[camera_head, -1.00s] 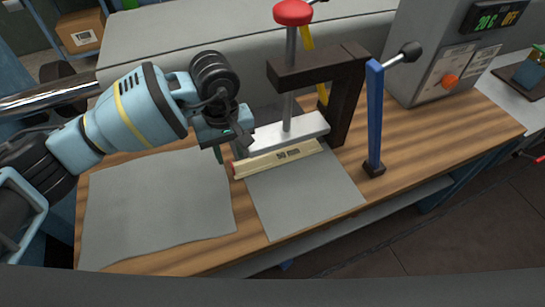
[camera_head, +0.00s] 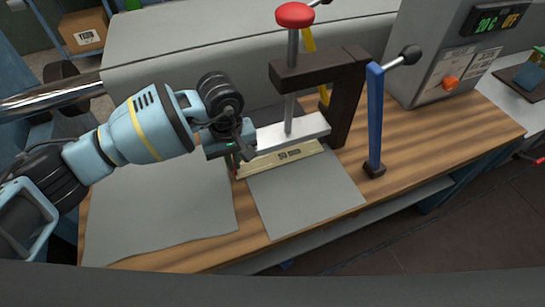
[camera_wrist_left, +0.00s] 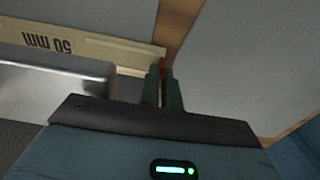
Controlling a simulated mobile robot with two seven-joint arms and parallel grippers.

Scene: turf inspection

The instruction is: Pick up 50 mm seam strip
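The 50 mm seam strip (camera_head: 283,158) is a flat cream bar with a "50 mm" label and a red left end. It lies on the grey sheets along the front of the metal bar of a press. My left gripper (camera_head: 236,163) is at its left end. In the left wrist view the strip (camera_wrist_left: 100,52) runs in from the left, and its red end shows between the green fingers of my left gripper (camera_wrist_left: 162,76). The fingers are close together; whether they press on the end is unclear. My right gripper is not in view.
The dark press arm (camera_head: 345,95) with its metal bar (camera_head: 295,131) and red knob (camera_head: 294,15) stands right behind the strip. A blue lever (camera_head: 375,120) rises to the right. Grey sheets (camera_head: 160,215) cover the front of the wooden bench (camera_head: 440,140). A control box (camera_head: 440,50) stands behind.

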